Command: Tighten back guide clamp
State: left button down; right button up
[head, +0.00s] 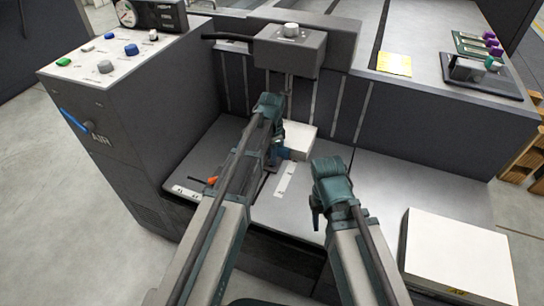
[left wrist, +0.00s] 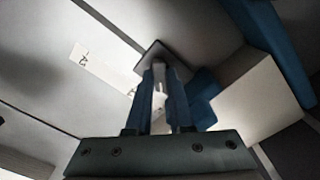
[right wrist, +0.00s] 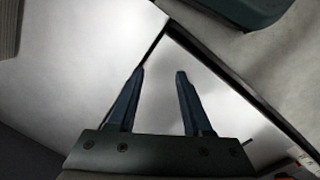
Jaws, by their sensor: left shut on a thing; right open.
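My left gripper (head: 273,163) points down at the machine's lower bed beside a blue guide block (head: 292,153). In the left wrist view its fingers (left wrist: 160,75) are shut on a small grey clamp part (left wrist: 158,72), whose dark plate shows beyond the fingertips. The blue guide block (left wrist: 202,98) is just right of the fingers, against a white paper stack (left wrist: 262,100). The stack also shows in the head view (head: 301,134). The clamp is mostly hidden by my left arm there. My right gripper (right wrist: 158,75) is open and empty above the bed's front right.
A white scale strip (left wrist: 104,68) lies on the bed left of the clamp. An orange-tipped lever (head: 212,180) sits at the left. A larger paper stack (head: 458,253) is at the right. A grey head unit (head: 290,47) overhangs the bed. The control console (head: 110,62) stands at left.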

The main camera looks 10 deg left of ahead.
dwell(0.4)
pick_arm(q)
jog(key=c, duration=0.8)
grip_release()
jog(key=shift+r, duration=0.1)
pick_arm(e)
jog(key=shift+r, duration=0.15)
pick_arm(q)
notch_tip(320, 180, up, 14)
jog(key=p, duration=1.3)
jog(key=shift+f+p, duration=0.2)
jog(key=shift+p, duration=0.2)
pick_arm(e)
notch_tip(320, 180, up, 14)
jog(key=shift+f, duration=0.2)
jog(key=shift+a, duration=0.1)
